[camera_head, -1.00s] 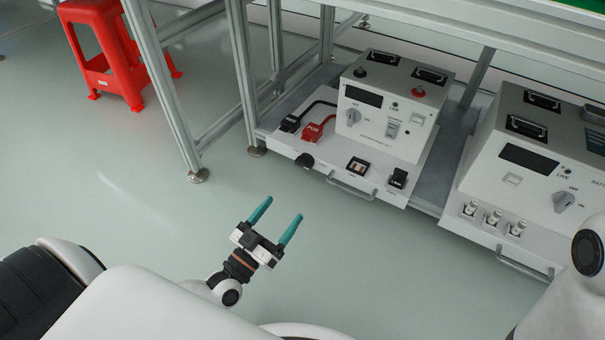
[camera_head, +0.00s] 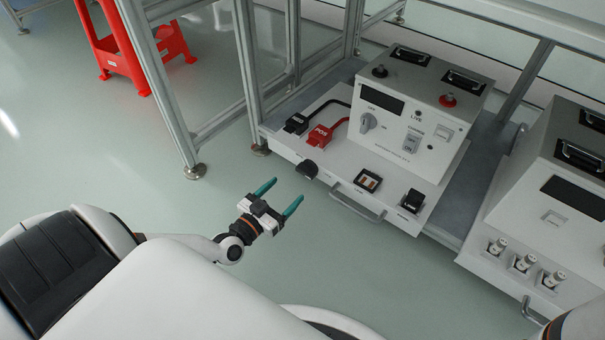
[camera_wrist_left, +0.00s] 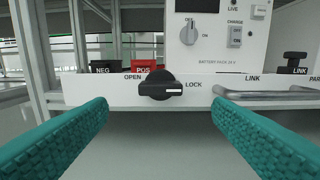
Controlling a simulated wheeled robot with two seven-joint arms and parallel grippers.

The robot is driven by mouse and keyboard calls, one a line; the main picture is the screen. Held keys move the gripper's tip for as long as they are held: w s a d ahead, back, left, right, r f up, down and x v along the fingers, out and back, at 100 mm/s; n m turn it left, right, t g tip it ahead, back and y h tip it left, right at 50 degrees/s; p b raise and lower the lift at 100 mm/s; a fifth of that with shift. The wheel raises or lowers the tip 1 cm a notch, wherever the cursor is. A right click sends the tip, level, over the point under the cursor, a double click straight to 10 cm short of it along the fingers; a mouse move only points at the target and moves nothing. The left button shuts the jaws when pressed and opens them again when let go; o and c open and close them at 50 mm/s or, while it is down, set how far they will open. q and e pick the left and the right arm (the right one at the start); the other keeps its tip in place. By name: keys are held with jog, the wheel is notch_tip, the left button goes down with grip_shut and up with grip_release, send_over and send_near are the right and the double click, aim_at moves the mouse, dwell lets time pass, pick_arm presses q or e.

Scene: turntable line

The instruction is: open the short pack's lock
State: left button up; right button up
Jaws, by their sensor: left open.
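A white battery pack (camera_head: 428,112) sits on a white drawer-like base on the low shelf. The black lock knob (camera_head: 307,168) is on the base's front left edge. In the left wrist view the knob (camera_wrist_left: 160,86) is centred between the OPEN and LOCK labels, its white mark on the LOCK side. My left gripper (camera_head: 284,189) is open and empty, its teal fingers pointing towards the base front. In the wrist view the fingers (camera_wrist_left: 160,112) lie either side of and below the knob, apart from it. My right gripper is out of view.
Black NEG (camera_head: 297,123) and red POS (camera_head: 320,135) plugs sit behind the knob. A metal handle (camera_head: 356,205) hangs from the base front, right of the knob. A second pack (camera_head: 560,180) stands at right. Frame legs (camera_head: 165,90) and a red stool (camera_head: 135,60) stand left.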

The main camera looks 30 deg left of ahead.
aim_at(303, 174)
pick_arm(q)
jog(key=w+b, duration=0.1)
jog(key=w, duration=0.1)
jog(key=w+b, duration=0.1)
jog(key=w, duration=0.1)
jog(key=w+b, duration=0.1)
jog(key=w, duration=0.1)
jog(key=shift+w+d+f, duration=0.15)
jog(key=shift+d, duration=0.15)
jog(key=shift+w, duration=0.65)
jog(key=shift+c, duration=0.5)
jog(key=c, duration=0.9)
